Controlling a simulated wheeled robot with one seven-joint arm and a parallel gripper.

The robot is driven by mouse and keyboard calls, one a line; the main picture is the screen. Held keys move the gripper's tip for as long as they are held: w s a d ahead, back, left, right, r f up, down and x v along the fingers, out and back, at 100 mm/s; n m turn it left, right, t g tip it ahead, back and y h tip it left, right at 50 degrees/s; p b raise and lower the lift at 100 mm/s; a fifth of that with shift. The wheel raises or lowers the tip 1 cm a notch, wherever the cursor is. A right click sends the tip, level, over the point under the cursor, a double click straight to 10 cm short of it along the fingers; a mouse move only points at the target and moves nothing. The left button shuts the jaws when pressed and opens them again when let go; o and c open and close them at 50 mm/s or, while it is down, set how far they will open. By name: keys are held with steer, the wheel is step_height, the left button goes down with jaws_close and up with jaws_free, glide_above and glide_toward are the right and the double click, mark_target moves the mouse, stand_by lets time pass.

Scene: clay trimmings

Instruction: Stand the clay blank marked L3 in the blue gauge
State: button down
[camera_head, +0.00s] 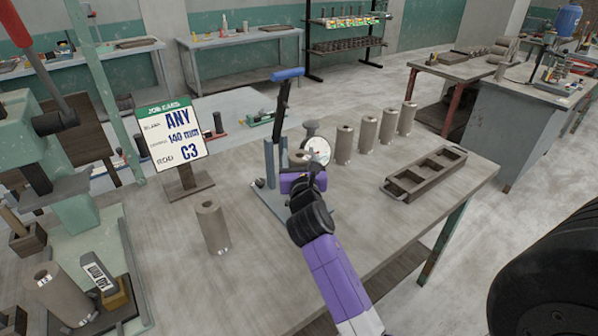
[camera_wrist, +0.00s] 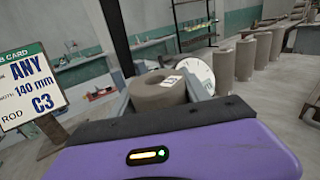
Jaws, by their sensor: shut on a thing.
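My gripper (camera_head: 303,172) is shut on a grey-brown clay blank (camera_wrist: 158,92), which stands upright between the two fingers in the wrist view. The blank has a hole in its top and a small white tag whose mark I cannot read. In the head view my gripper and arm hide most of this blank. The blue gauge (camera_head: 271,164) stands on the table, with a blue-handled lever, a flat base and a round white dial (camera_head: 318,150). The blank is at the gauge, close to the dial. I cannot tell whether it rests on the gauge's base.
Several upright blanks (camera_head: 344,143) stand in a row to the right of the gauge. Another blank (camera_head: 212,228) stands at the left, near the job card (camera_head: 171,135). A dark compartment tray (camera_head: 397,190) lies at the right. The table's front (camera_head: 250,265) is clear.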

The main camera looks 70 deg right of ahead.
steer(key=shift+f+b, duration=0.6)
steer(key=shift+f, duration=1.2)
steer(key=c, duration=0.5)
jaws_free()
steer(key=shift+f, duration=0.1)
steer(key=b+v, duration=0.1)
steer(key=v, duration=1.1)
